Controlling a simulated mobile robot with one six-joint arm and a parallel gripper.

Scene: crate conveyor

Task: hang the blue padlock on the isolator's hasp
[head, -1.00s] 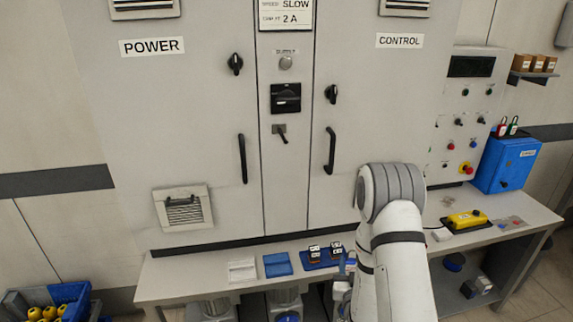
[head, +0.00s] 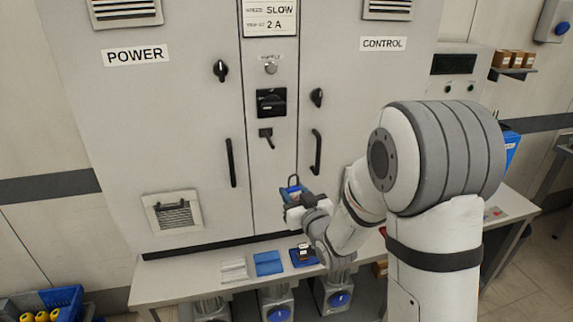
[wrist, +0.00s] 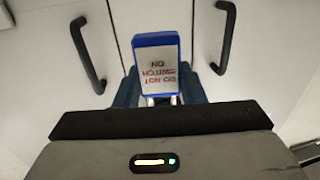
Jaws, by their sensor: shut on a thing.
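My gripper (head: 296,198) is shut on the blue padlock (head: 294,190) and holds it in front of the cabinet, above the bench. Its shackle loop points up in the head view. In the wrist view the padlock (wrist: 155,40) sits between the fingers (wrist: 160,92), its white label reading DO NOT SWITCH ON upside down. The isolator (head: 271,102) is a black rotary switch on the cabinet's centre panel, above and left of the padlock. A small dark fitting with a lever (head: 267,136) is below it; I cannot tell whether this is the hasp. The padlock is apart from both.
Cabinet door handles (head: 230,162) (head: 316,152) stand out either side of the centre panel.

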